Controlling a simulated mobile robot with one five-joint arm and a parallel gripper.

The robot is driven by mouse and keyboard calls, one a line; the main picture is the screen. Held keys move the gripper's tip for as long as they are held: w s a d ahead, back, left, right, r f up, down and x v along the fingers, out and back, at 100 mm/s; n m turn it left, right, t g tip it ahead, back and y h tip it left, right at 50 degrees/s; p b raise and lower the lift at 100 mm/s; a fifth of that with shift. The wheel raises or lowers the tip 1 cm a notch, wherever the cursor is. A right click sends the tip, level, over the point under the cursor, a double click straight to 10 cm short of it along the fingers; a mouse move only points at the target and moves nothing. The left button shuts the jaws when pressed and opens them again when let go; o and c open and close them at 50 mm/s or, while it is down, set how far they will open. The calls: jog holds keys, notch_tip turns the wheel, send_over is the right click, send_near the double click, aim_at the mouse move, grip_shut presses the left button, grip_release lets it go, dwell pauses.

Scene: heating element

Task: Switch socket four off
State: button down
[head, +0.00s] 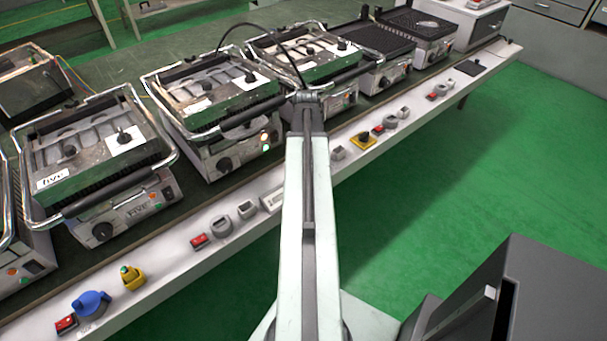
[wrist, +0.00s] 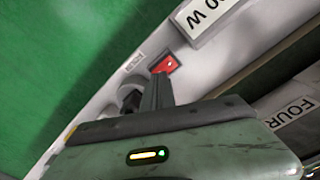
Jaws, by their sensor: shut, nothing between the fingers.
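In the wrist view, a red rocker switch (wrist: 166,65) is set in the white rail, with a small pale spot on it. My gripper (wrist: 159,80) is shut and empty. Its tips lie over the near edge of the switch; I cannot tell whether they touch it. A grey socket (wrist: 130,97) beside the switch is partly hidden by the fingers. A label reading FOUR (wrist: 290,112) shows at the right. In the head view my arm covers this part of the rail, and my gripper cannot be made out.
A white meter reading "0 W" (wrist: 205,14) sits just beyond the switch. In the head view, several contact grills stand along the bench, one (head: 225,140) with lit lamps. Other red switches (head: 199,240) and sockets line the white rail (head: 170,272). Green floor (head: 470,190) is open at right.

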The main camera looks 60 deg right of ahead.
jog(key=shift+f+b, duration=1.1)
dwell(0.7)
notch_tip(320, 180, up, 7)
jog(key=p, duration=0.7)
dwell(0.5)
